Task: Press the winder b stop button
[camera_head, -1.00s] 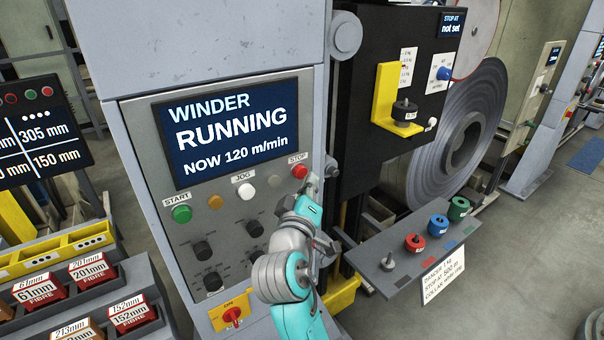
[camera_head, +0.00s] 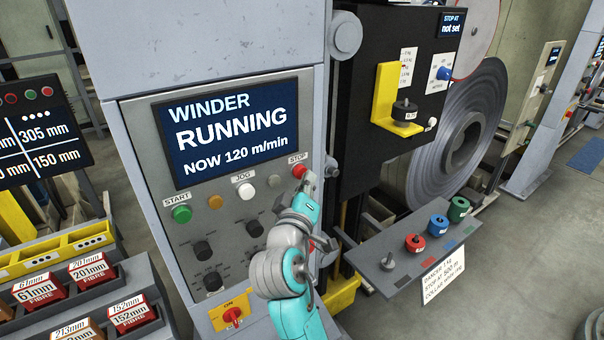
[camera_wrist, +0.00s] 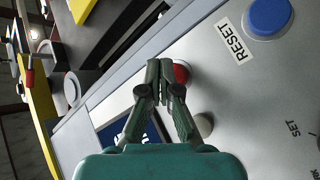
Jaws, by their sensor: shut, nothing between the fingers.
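The winder panel (camera_head: 135,155) has a screen (camera_head: 230,130) reading "WINDER RUNNING NOW 120 m/min". The red stop button (camera_head: 299,171) sits at the panel's upper right under a STOP label. My gripper (camera_head: 308,182) is shut and empty, its tips right at the button's lower right side. In the wrist view my gripper (camera_wrist: 160,66) points at the red button (camera_wrist: 181,74), which is partly hidden behind the fingers. I cannot tell whether the tips touch it.
A white JOG button (camera_head: 246,191), an amber button (camera_head: 215,202) and a green START button (camera_head: 181,213) line the same panel. A blue RESET button (camera_wrist: 269,16) shows in the wrist view. A grey shelf with coloured weights (camera_head: 415,242) stands right of my arm.

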